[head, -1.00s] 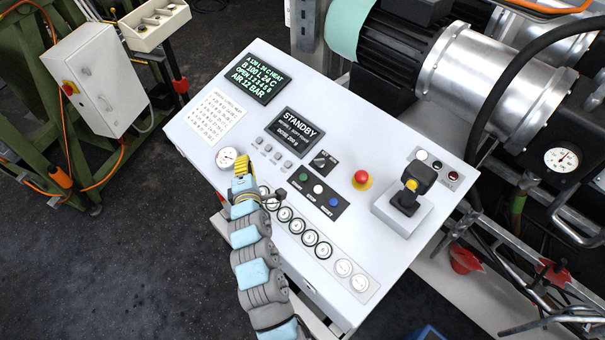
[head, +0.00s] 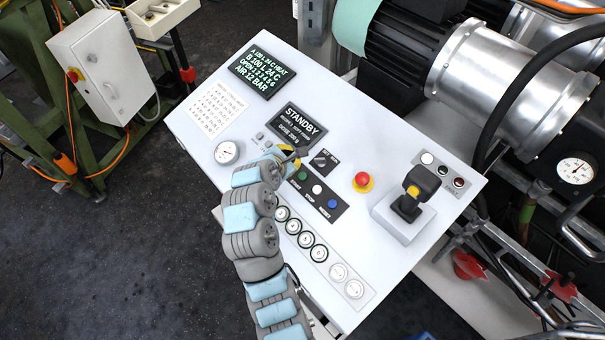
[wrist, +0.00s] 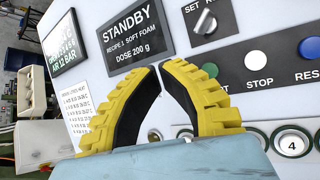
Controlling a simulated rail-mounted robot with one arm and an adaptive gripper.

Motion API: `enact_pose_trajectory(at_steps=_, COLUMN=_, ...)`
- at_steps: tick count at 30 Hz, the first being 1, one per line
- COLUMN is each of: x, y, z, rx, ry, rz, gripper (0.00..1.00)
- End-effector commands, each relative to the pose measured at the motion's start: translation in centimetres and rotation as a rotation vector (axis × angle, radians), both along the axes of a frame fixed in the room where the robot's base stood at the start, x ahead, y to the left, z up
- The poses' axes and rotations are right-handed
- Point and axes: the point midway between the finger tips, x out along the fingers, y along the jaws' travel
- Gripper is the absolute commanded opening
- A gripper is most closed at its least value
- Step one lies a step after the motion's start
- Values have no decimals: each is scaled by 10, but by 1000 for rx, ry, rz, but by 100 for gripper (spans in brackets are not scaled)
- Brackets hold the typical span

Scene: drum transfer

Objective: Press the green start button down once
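The green start button (head: 302,176) is the leftmost of three buttons on a black plate on the sloping white panel. In the wrist view the green button (wrist: 210,70) shows just beyond the right finger, which hides its label. My gripper (head: 290,164) is over the panel, at the upper left of the button. In the wrist view my gripper's (wrist: 160,67) yellow fingers have their tips together with nothing between them. The tips lie left of the green button, below the STANDBY display (wrist: 130,35). The height of the tips above the panel is hard to tell.
The white stop button (head: 317,189) and blue reset button (head: 333,202) sit beside the green one. A rotary switch (head: 322,160), a red emergency stop (head: 362,181) and a joystick (head: 411,195) stand up nearby. Round numbered buttons (head: 305,240) run along the panel's front.

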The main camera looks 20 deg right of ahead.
Motion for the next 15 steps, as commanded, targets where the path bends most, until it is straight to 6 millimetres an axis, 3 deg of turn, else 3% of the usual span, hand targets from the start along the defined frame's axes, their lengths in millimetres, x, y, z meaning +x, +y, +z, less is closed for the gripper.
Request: enact_pose_trajectory(at_steps=15, x=-1, y=-2, z=-4, rx=-1, ry=6, rz=-2, gripper=0)
